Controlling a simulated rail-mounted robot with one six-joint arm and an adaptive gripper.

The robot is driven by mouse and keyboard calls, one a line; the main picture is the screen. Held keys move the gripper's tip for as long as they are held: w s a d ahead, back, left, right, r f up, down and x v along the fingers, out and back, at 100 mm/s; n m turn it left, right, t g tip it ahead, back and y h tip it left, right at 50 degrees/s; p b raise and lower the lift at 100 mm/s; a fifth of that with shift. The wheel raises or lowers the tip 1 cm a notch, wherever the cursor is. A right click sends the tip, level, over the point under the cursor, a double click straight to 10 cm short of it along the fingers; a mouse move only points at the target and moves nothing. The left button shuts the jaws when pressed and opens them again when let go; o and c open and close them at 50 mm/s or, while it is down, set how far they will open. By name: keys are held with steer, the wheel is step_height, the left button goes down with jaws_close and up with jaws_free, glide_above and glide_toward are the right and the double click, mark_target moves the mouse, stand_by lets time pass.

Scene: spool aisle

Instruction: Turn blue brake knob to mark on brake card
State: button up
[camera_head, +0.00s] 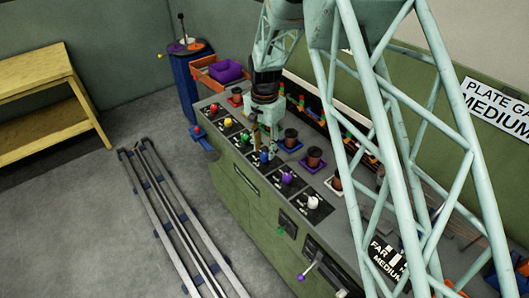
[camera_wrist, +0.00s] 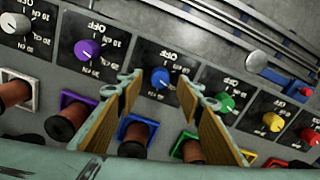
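The blue knob (camera_wrist: 160,78) sits on a black dial plate with white markings, "OFF" among them; its exact setting is too small to read. It also shows in the head view (camera_head: 264,157), low on the bench top. My gripper (camera_wrist: 159,88) is open, its two tan-padded fingers on either side of the blue knob in the wrist view, with clear gaps. In the head view my gripper (camera_head: 265,143) hangs down over the knob row. A black card (camera_head: 387,262) reading "FAR" and "MEDIUM" stands at lower right; I cannot tell whether it is the brake card.
Purple (camera_wrist: 87,50), white (camera_wrist: 15,23), green (camera_wrist: 224,102), yellow (camera_wrist: 272,121) and red (camera_wrist: 310,136) knobs flank the blue one. Brown spools stand in coloured holders, one in a blue holder (camera_wrist: 151,124). A white sign (camera_head: 497,108) reads "MEDIUM". Floor rails (camera_head: 172,220) run alongside.

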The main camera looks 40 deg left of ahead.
mark_target(264, 154)
step_height(264, 154, up, 9)
stand_by(0.5)
steer(key=shift+r, duration=0.1)
stand_by(0.5)
